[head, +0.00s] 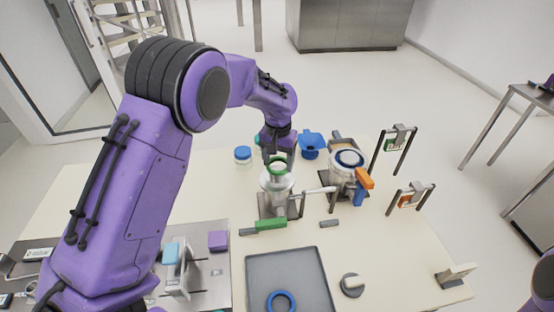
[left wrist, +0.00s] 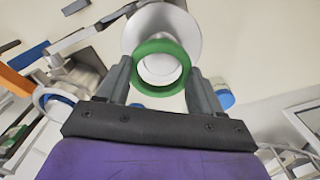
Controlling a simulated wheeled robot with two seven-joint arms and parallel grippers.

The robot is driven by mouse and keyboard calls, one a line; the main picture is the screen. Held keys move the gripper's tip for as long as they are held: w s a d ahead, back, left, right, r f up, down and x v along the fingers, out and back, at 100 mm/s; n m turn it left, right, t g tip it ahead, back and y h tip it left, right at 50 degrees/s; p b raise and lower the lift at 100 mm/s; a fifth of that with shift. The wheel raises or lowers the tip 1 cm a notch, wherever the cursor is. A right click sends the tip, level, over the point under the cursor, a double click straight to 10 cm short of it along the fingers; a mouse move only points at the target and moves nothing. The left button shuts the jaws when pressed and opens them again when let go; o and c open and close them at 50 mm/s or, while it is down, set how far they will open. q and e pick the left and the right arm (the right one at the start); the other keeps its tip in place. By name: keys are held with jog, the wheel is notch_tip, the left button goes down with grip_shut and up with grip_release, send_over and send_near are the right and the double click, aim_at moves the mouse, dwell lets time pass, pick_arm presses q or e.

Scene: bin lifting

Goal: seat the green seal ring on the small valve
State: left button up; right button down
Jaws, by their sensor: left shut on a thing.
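The green seal ring (head: 277,166) is in my left gripper (head: 277,156), just over the white top of the small valve (head: 276,183). In the left wrist view the green ring (left wrist: 160,68) lies between the two fingers of my left gripper (left wrist: 160,80), with the round white valve top (left wrist: 166,24) behind it. I cannot tell whether the ring touches the valve. My right gripper is not in view; only a bit of purple arm shows at the lower right corner.
A larger valve (head: 347,178) with a blue ring and orange handle stands to the right. A grey tray (head: 285,262) holding a blue ring (head: 281,301) lies in front. A blue container (head: 312,145) and a blue-lidded jar (head: 243,155) stand behind.

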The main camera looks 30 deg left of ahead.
aim_at(277, 170)
pick_arm(q)
jog(key=shift+w, duration=0.15)
jog(key=shift+s+r, duration=0.1)
jog(key=shift+s, duration=0.25)
jog(key=shift+w, duration=0.1)
jog(key=shift+s+r, duration=0.15)
jog(key=shift+s, duration=0.15)
jog(key=shift+f, duration=0.3)
jog(key=shift+f, duration=0.5)
jog(key=shift+f, duration=0.35)
dwell(1.1)
jog(key=shift+f, duration=0.35)
jog(key=shift+f, duration=0.5)
dwell(0.8)
